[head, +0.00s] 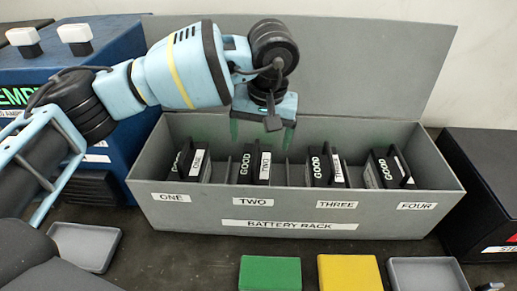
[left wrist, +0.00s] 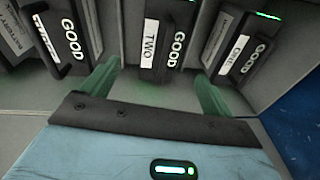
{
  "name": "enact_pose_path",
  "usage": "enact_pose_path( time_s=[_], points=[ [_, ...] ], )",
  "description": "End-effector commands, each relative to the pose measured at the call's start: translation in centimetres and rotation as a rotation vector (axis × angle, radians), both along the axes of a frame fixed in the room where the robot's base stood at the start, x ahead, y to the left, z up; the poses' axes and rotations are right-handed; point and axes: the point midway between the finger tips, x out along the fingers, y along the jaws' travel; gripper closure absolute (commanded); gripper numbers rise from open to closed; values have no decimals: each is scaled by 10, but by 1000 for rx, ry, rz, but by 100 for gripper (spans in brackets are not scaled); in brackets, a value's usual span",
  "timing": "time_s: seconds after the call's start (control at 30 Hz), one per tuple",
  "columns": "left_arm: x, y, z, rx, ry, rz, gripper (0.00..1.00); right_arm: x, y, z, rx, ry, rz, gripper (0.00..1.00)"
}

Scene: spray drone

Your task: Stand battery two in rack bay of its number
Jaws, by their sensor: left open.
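Battery two (head: 254,168) is a dark block marked GOOD with a white TWO label. It stands in the bay behind the TWO label of the grey battery rack (head: 185,211). It also shows in the left wrist view (left wrist: 166,40). My left gripper (head: 262,134) is open and empty above bay two. In the left wrist view its green fingers (left wrist: 155,88) are spread to either side of battery two's near end, apart from it. The battery's lower part is hidden by the rack's front wall. My right gripper is not in view.
Battery one (head: 195,166), battery three (head: 322,168) and a battery (head: 389,170) in bay four stand in the other bays. The raised grey lid (head: 370,70) is behind. A blue box (head: 120,45) is left, a black box (head: 485,190) right. Green (head: 270,274) and yellow (head: 348,273) blocks lie in front.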

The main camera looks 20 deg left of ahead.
Motion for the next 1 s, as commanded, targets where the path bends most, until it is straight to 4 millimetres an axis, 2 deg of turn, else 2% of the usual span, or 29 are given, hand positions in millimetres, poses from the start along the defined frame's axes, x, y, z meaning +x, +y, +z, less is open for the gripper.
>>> enact_pose_path(
  time_s=[0.1,0.3,1.0],
  points=[
    [-1,-2,21,0,-1,1,13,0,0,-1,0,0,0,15],
    [-3,-5,40,1,1,1,13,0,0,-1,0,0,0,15],
    [-4,-5,44,1,1,1,13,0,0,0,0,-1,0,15]
  ],
)
